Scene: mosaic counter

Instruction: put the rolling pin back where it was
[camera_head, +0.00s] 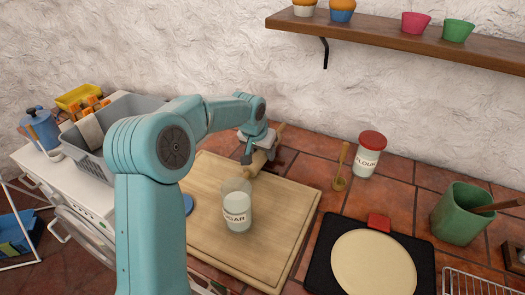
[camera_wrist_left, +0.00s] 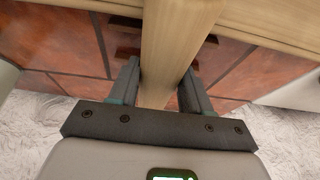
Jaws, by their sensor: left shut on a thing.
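The rolling pin (camera_head: 263,158) is pale wood and lies at the far edge of the wooden board, partly hidden by my left gripper (camera_head: 252,150). In the left wrist view the rolling pin (camera_wrist_left: 180,35) runs between the two fingers of my left gripper (camera_wrist_left: 160,88), which is shut on it. Dark brown pieces (camera_wrist_left: 125,50) show on both sides of the pin, over the red tiles; they look like a rest. I cannot tell whether the pin touches them. My right gripper is not in view.
The wooden board (camera_head: 285,225) carries a glass sugar jar (camera_head: 236,212). Nearer are a black slab (camera_head: 325,255) with flat dough (camera_head: 372,265) and a green crock (camera_head: 460,212).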

